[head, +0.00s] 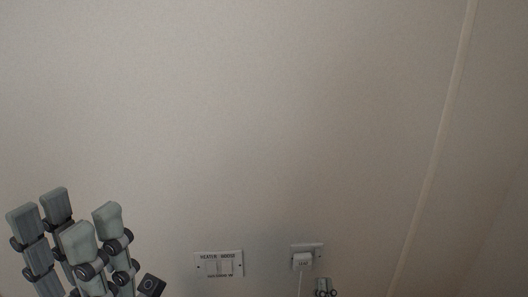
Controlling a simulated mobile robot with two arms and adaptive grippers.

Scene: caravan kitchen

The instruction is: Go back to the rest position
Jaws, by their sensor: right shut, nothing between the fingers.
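My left gripper (67,230) is at the lower left of the head view, its grey-green padded fingers pointing up. There is a clear gap between its finger pairs, and I see nothing held in it. The tips of my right gripper (325,289) just show at the bottom edge, right of centre. They are close together with nothing seen between them. The rest of the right gripper is below the picture.
A plain beige wall (240,120) fills the view. Low on it are a labelled double switch plate (219,264) and a socket with a white plug (302,261) and cord. A pale vertical trim strip (437,140) runs down the right side.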

